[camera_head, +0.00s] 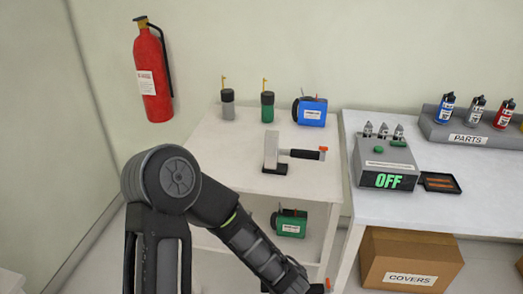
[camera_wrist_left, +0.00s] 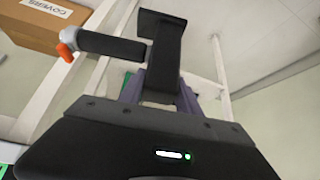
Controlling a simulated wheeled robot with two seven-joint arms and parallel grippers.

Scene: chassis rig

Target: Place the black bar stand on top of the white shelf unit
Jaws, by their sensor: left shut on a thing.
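The white shelf unit (camera_head: 220,165) stands in the middle of the head view, with an open lower level. My left gripper (camera_wrist_left: 160,92) is shut on the black bar stand (camera_wrist_left: 164,55), seen close up in the wrist view. The stand has a black post, a flat foot end and a black side bar with a grey and orange tip. In the head view my left arm reaches down to the right in front of the shelf unit. Only a small part of the held stand shows at the bottom edge, below the shelf top. My right gripper is not in view.
On the shelf top are a grey bar stand (camera_head: 271,152), a grey canister (camera_head: 228,104), a green canister (camera_head: 267,106) and a blue device (camera_head: 311,112). A green device (camera_head: 290,223) sits on the lower level. The top's front left is clear. A white table (camera_head: 430,215) stands right.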

